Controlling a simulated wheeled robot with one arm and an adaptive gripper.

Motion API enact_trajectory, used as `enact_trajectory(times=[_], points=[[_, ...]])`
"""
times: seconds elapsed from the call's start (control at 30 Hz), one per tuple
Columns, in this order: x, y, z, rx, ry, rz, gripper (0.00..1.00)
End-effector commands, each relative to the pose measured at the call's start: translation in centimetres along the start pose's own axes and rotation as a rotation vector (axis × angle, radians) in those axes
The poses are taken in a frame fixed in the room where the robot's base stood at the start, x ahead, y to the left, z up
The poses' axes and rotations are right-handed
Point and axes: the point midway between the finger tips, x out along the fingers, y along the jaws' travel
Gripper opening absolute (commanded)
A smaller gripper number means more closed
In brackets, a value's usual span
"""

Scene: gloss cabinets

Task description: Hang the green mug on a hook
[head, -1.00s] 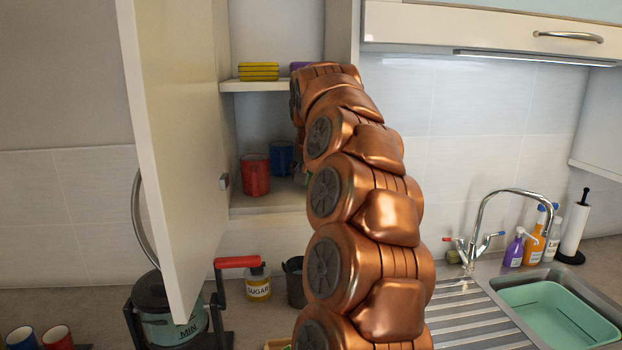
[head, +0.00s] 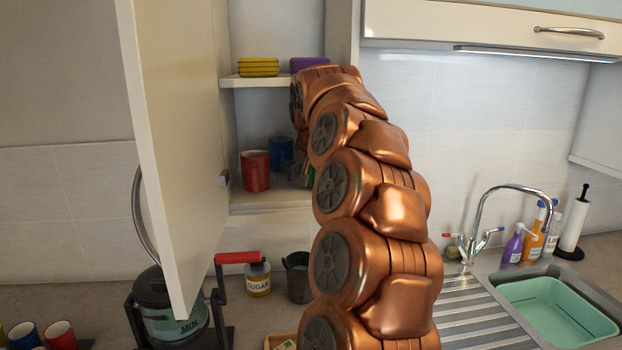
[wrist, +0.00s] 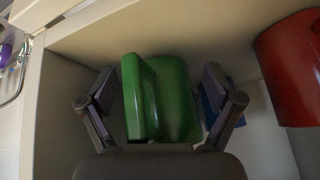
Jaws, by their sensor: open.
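The green mug (wrist: 175,95) fills the middle of the wrist view, with its handle (wrist: 142,97) towards the camera. My gripper (wrist: 160,80) is open, with one finger on each side of the mug. A gap shows beside each finger, so the mug is not clamped. In the head view my arm hides most of the mug; only a small green patch (head: 308,168) shows on the lower cabinet shelf. I can make out no hook in either view.
A red mug (head: 255,170) and a blue mug (head: 280,153) stand left of my gripper on the shelf. The open cabinet door (head: 180,130) stands at the left. Yellow sponges (head: 258,67) and a purple stack (head: 309,64) lie on the shelf above.

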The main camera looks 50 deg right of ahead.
Motion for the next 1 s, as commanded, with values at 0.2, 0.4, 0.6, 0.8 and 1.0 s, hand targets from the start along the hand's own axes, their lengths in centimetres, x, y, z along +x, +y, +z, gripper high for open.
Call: enact_trajectory(times=[0.2,0.4,0.6,0.8,1.0], points=[[0.0,0.0,0.0,0.000,0.000,0.000,0.91],[-0.7,0.0,-0.1,0.000,0.002,0.000,0.91],[-2.9,0.0,-0.1,0.002,0.004,-0.001,0.91],[-5.0,0.0,-0.1,0.001,0.004,-0.002,0.91],[-6.8,0.0,-0.1,0.001,0.004,0.000,0.91]])
